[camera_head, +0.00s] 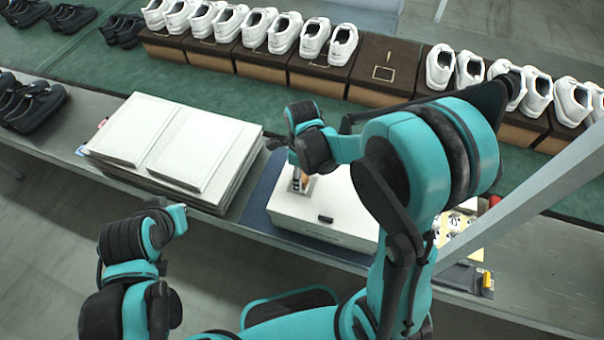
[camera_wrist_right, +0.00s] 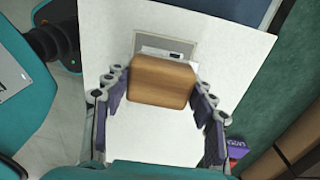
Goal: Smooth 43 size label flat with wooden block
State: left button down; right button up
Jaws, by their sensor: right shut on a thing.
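A white shoe box (camera_head: 335,212) lies on the dark blue mat (camera_head: 262,192); its lid (camera_wrist_right: 100,30) fills much of the right wrist view. My right gripper (camera_head: 297,177) is over the lid. In the right wrist view the right gripper (camera_wrist_right: 161,85) is shut on the wooden block (camera_wrist_right: 160,82), one finger on each side. A grey printed panel (camera_wrist_right: 185,44) on the lid carries a small pale label (camera_wrist_right: 161,53), partly hidden by the block. I cannot read its number or tell whether the block touches it. My left arm shows at lower left in the head view, without clear fingers.
Stacked white box lids or boxes (camera_head: 165,140) stand left of the mat. White labels (camera_head: 450,221) lie to the right, partly behind my right arm. White shoes (camera_head: 283,33) on brown boxes line the green belt (camera_head: 230,85) behind. Black shoes (camera_head: 38,105) sit far left.

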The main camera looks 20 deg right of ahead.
aim_at(299, 194)
jog(key=shift+f+b, duration=0.75)
jog(key=shift+f, duration=0.15)
jog(key=shift+s, duration=0.1)
jog(key=shift+s+a, duration=0.55)
jog(key=shift+s, duration=0.25)
jog(key=shift+s+a, duration=0.55)
jog(key=shift+s, duration=0.25)
jog(key=shift+f+b, duration=0.15)
jog(key=shift+b, duration=0.15)
jog(key=shift+w+d, duration=0.2)
jog(key=shift+w, duration=0.05)
jog(key=shift+w+d, duration=0.45)
jog(key=shift+w, duration=0.3)
jog(key=shift+w+d, duration=0.45)
jog(key=shift+w, duration=0.25)
jog(key=shift+r, duration=0.2)
notch_tip(299, 194, up, 6)
jog(key=p, duration=0.4)
jog(key=shift+f, duration=0.1)
